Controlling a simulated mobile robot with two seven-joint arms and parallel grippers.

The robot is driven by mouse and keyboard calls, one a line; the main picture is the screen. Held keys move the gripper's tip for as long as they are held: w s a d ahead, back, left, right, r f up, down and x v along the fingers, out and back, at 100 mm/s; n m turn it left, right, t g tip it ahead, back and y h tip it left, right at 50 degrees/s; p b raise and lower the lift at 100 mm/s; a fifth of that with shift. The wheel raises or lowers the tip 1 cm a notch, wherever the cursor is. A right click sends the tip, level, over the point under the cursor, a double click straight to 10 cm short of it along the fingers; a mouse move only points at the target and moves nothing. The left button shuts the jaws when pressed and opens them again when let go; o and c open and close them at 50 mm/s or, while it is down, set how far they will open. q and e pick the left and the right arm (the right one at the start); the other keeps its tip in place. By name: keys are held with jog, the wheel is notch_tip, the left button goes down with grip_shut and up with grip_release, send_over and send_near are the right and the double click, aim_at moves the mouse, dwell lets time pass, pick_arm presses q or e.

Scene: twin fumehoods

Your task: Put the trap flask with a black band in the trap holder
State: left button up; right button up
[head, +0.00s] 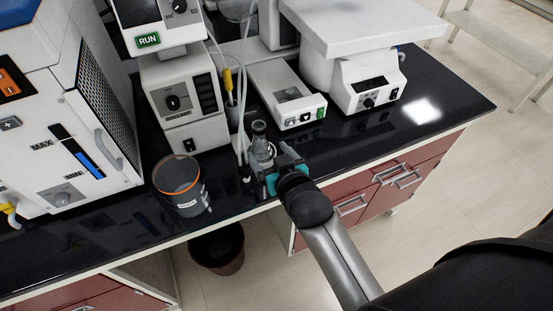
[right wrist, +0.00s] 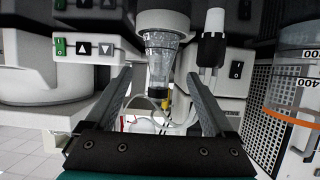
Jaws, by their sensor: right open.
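The trap flask (head: 262,150) is clear glass and stands upright near the bench's front edge in the head view. The right wrist view is upside down; there the flask (right wrist: 160,52) shows with a black band near its neck. Its lower end sits at a white cup-like piece (right wrist: 162,22), which looks like the trap holder; how deep it sits I cannot tell. My right gripper (head: 276,168) is beside the flask at the bench edge. In the right wrist view my right gripper (right wrist: 160,80) is open, its fingers on either side of the flask with gaps. My left gripper is not in view.
Thin tubes (head: 241,110) hang just left of the flask. An orange-rimmed beaker (head: 180,188) stands further left. A low white device (head: 287,94) is behind, and a white instrument with a flat top (head: 366,84) is to the right. Black bench top (head: 440,105) is clear at the right.

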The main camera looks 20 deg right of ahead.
jog(key=shift+v, duration=2.55)
